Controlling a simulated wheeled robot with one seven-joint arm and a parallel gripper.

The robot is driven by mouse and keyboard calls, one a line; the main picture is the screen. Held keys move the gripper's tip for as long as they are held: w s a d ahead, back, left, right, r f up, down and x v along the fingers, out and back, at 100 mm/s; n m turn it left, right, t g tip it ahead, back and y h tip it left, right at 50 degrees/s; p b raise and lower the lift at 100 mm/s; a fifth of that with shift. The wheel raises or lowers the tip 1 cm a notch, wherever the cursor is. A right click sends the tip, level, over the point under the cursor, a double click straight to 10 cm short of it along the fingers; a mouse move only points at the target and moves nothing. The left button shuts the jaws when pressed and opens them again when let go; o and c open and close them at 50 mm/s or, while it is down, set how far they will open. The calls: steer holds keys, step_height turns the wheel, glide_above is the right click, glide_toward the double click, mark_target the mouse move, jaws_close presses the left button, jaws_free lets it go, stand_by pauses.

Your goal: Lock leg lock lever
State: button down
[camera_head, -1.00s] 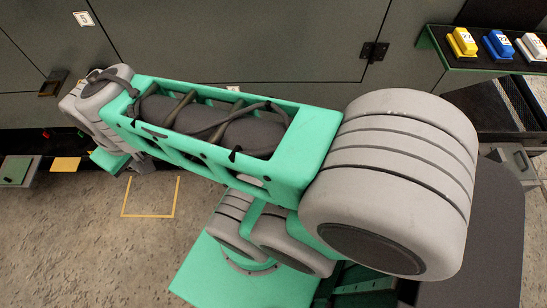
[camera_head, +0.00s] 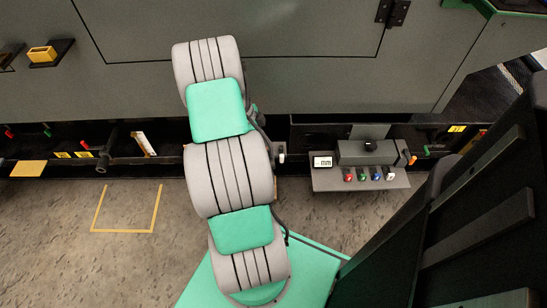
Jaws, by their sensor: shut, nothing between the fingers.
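Small coloured handles line the dark recess under the cabinet: a red handle (camera_head: 83,145), a green handle (camera_head: 47,131) and a white tilted bar (camera_head: 147,142) at left, an orange handle (camera_head: 411,160) at right. I cannot tell which, if any, is the leg lock lever. My grey and green arm rises from its base at the bottom middle toward the cabinet front and covers part of the recess. My gripper is not visible; the arm's far end is hidden behind its own links.
The large grey cabinet (camera_head: 290,90) fills the back. A yellow latch (camera_head: 42,54) sits on its left front. A grey device (camera_head: 365,152) on a shelf (camera_head: 335,181) has several coloured knobs. A yellow floor outline (camera_head: 124,231) lies at left on open floor. A dark structure blocks the right.

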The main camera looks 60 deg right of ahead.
steer(key=b, duration=0.3)
glide_toward(281, 152)
steer(key=s+a+f, duration=0.3)
steer(key=f, duration=0.2)
steer(key=shift+w+a+r, duration=0.2)
steer(key=shift+w+a, duration=0.05)
steer(key=shift+s, duration=0.2)
